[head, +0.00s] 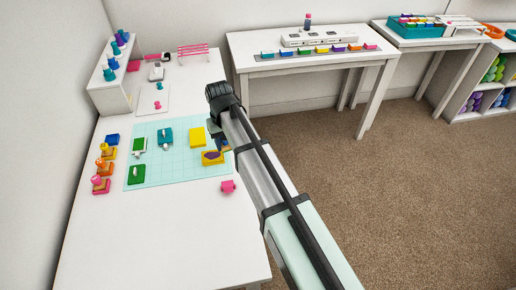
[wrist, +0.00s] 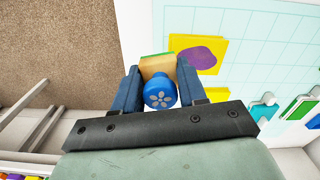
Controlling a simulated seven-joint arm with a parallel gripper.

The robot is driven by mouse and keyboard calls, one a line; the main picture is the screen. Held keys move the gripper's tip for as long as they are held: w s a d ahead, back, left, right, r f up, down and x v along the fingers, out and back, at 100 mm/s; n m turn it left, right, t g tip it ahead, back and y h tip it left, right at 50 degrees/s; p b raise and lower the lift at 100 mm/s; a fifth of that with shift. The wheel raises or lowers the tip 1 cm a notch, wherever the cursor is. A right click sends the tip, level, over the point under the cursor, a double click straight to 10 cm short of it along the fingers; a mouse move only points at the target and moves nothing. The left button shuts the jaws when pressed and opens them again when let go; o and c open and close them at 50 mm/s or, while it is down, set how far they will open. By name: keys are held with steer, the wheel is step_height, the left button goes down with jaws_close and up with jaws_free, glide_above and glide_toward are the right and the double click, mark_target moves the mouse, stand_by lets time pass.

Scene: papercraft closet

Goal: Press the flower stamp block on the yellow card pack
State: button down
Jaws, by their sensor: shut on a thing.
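My gripper (wrist: 160,72) is shut on the flower stamp block (wrist: 156,64), a wooden block with a green edge and a blue knob (wrist: 160,93) marked with a pale flower. In the head view my gripper (head: 221,145) is over the right edge of the mat, and the arm partly hides the block. A yellow piece with a purple patch (wrist: 196,53) is just right of the block in the wrist view; it also shows in the head view (head: 210,158). A plain yellow block-like pack (head: 198,137) lies behind it. I cannot tell whether the block touches anything below.
The pale cutting mat (head: 185,168) also carries green and teal pieces (head: 165,138). Coloured stamps (head: 101,184) line its left side. A pink piece (head: 227,187) lies near the table's right edge. A white shelf (head: 112,75) stands at the back left. The table's front is clear.

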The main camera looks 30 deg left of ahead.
steer(key=shift+n, duration=0.3)
steer(key=a, duration=0.3)
steer(key=s+a+r, duration=0.1)
steer(key=a, duration=0.2)
steer(key=s+a, duration=0.1)
steer(key=a, duration=0.3)
steer(key=shift+r, duration=0.2)
steer(key=m, duration=0.1)
glide_above(197, 136)
steer(key=shift+s+r, duration=0.1)
steer(key=shift+r, duration=0.35)
steer(key=shift+a, duration=0.2)
steer(key=shift+d+m, duration=0.25)
steer(key=shift+m, duration=0.55)
steer(key=shift+f, duration=0.15)
steer(key=shift+f, duration=2.15)
steer(key=shift+f, duration=0.8)
